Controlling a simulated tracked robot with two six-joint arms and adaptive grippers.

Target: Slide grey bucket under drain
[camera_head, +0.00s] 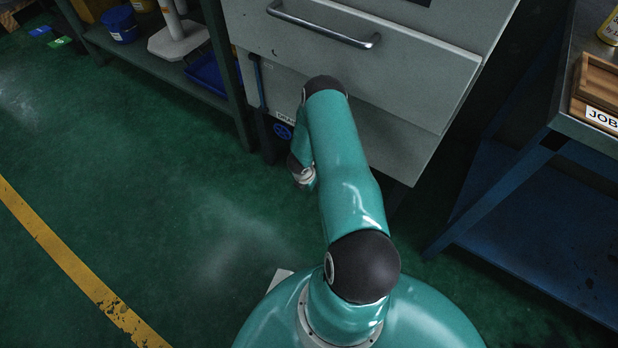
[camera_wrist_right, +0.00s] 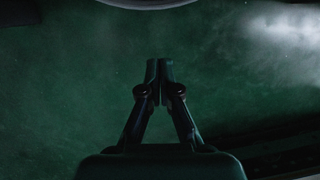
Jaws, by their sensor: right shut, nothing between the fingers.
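The drain label (camera_head: 286,116) is partly covered by my teal arm on the grey machine cabinet, just above a blue valve wheel (camera_head: 283,131). No grey bucket can be made out for sure in the head view. In the right wrist view, a pale curved edge (camera_wrist_right: 148,4) is cut off at the top; I cannot tell what it belongs to. My right gripper (camera_wrist_right: 160,72) is shut and empty, with its fingertips together above green floor. In the head view the arm's wrist is low beside the cabinet and its fingers are not visible. My left gripper is in neither view.
A shelf rack (camera_head: 232,85) with a blue tub (camera_head: 121,24) stands at left. A blue-shelved table (camera_head: 540,160) with a wooden box (camera_head: 598,95) stands at right. Green floor is clear at left, beyond a yellow line (camera_head: 75,262).

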